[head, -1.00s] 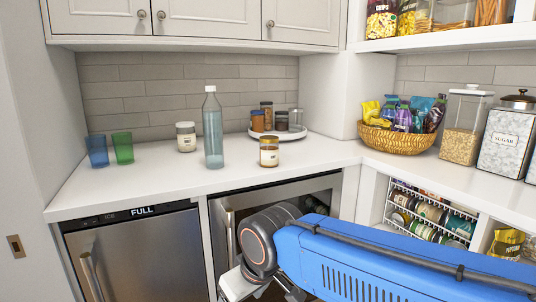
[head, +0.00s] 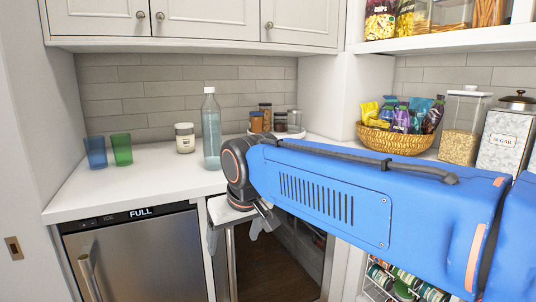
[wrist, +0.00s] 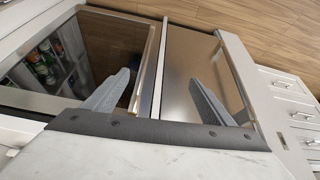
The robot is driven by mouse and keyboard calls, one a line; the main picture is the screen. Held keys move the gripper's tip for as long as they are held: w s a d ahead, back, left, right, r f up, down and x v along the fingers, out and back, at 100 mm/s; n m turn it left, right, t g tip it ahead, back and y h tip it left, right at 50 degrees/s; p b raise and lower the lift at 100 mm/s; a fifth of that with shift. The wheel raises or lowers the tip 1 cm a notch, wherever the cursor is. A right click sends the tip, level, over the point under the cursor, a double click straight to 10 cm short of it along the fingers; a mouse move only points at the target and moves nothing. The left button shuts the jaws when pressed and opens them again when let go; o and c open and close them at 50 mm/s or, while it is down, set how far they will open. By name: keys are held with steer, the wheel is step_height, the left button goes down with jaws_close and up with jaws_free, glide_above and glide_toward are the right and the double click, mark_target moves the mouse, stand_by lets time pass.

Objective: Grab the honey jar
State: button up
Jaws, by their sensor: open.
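The amber jar with a pale label that stood on the counter right of the bottle is now hidden behind my blue arm in the head view. A second jar (head: 185,138), with pale contents and a light lid, stands on the counter left of the tall blue-grey bottle (head: 211,128). My gripper (head: 240,228) is in front of the counter's front edge, low near the appliance fronts. In the wrist view its two grey fingers (wrist: 159,84) are spread apart with nothing between them. No jar shows in the wrist view.
Blue (head: 96,152) and green (head: 121,149) cups stand at the counter's left. A round tray (head: 252,133) with several small jars is at the back, partly hidden by my arm. A basket of snacks (head: 391,138) is to the right.

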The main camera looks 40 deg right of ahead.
steer(key=w+d+r+m+h, duration=0.2)
steer(key=w+d+r+m, duration=0.2)
steer(key=w+d+r, duration=0.65)
steer(key=w+d+r+m+h, duration=0.2)
steer(key=w+d+r+m, duration=0.35)
steer(key=d+r, duration=0.85)
steer(key=shift+n+g, duration=0.3)
steer(key=shift+n, duration=0.55)
steer(key=x, duration=0.8)
steer(key=w+x, duration=0.1)
steer(key=x, duration=0.3)
steer(key=shift+s+x, duration=0.15)
steer(key=shift+x, duration=1.15)
steer(key=shift+s+x, duration=0.15)
steer(key=shift+x, duration=1.2)
steer(key=shift+a+f, duration=0.15)
steer(key=shift+f, duration=0.05)
steer(key=c, duration=1.5)
